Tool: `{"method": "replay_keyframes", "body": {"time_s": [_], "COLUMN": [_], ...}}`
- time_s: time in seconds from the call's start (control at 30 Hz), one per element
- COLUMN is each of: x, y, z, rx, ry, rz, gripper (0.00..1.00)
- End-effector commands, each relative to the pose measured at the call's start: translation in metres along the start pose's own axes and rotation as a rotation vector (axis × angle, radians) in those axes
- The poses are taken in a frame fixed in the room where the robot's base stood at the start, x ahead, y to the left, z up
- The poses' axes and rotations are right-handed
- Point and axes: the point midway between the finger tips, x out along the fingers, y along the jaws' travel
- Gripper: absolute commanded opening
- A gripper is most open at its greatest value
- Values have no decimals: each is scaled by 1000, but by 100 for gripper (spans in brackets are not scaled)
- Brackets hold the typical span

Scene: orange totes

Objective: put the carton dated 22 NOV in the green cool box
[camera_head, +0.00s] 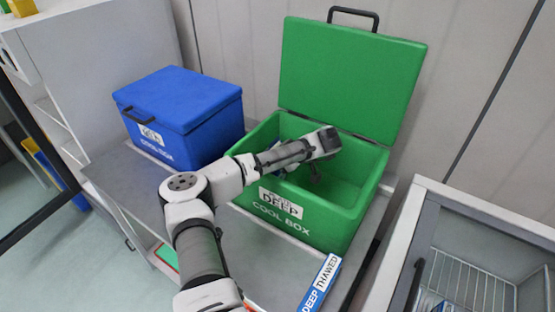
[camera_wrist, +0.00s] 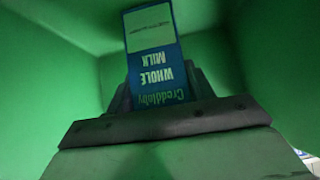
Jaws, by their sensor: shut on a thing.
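The green cool box (camera_head: 345,228) stands open on a grey surface, its lid (camera_head: 350,75) raised at the back. My gripper (camera_head: 316,180) is down inside the box opening. In the wrist view my gripper (camera_wrist: 158,92) is shut on a blue carton (camera_wrist: 155,72) marked Creddleby Whole Milk, upside down in the picture. A pale panel on the carton carries small print that I cannot read, so its date is not legible. Green walls surround the carton. I cannot tell if it touches the box floor. The carton is not clear in the head view.
A closed blue cool box (camera_head: 182,115) stands to the left. A strip reading DEEP and THAWED (camera_head: 320,284) lies at the front of the surface. A glass-topped cabinet (camera_head: 470,245) with wire racks stands at the right. The raised lid blocks the back.

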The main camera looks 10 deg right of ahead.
Motion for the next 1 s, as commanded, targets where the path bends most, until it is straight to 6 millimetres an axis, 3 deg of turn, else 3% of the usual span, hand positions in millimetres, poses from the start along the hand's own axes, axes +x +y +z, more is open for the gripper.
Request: {"method": "replay_keyframes", "body": {"time_s": [0.37,0.4,0.53,0.83,1.0], "x": [3,3,3,2,-10], "y": [0,0,0,0,1], "z": [3,3,2,1,4], "rx": [-2,-1,-1,-1,0], "ry": [1,1,1,1,-1], "rz": [1,0,0,0,3], "gripper": [13,56,74,74,74]}}
